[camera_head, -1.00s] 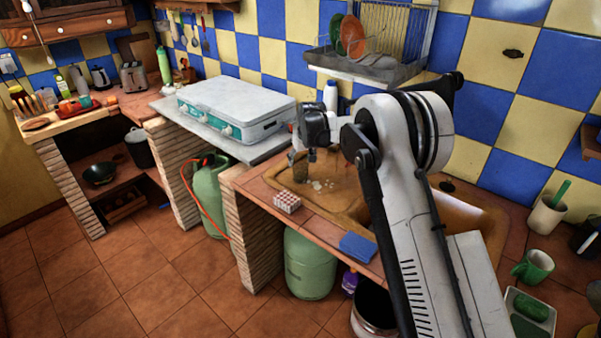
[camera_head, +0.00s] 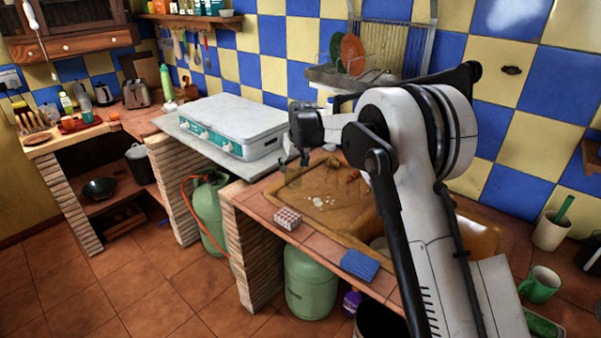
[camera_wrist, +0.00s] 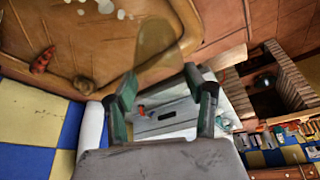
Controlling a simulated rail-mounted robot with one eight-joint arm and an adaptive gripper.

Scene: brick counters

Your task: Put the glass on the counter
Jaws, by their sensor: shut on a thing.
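My gripper (camera_head: 294,162) is shut on a clear glass, above the left end of the brown sink. In the wrist view the glass (camera_wrist: 159,45) is a faint see-through shape at the fingertips of my gripper (camera_wrist: 166,85). In the head view the glass is too faint to outline well. The tiled brick counter (camera_head: 250,203) runs around the sink, and its left edge is below and left of my gripper. The glass appears to be held clear of the surface.
The stained sink (camera_head: 318,207) holds pale spots and small bits. A red-and-white box (camera_head: 287,218) and a blue sponge (camera_head: 360,265) lie on the counter's front edge. A grey stove (camera_head: 232,125) stands left of my gripper. A dish rack (camera_head: 360,75) hangs behind.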

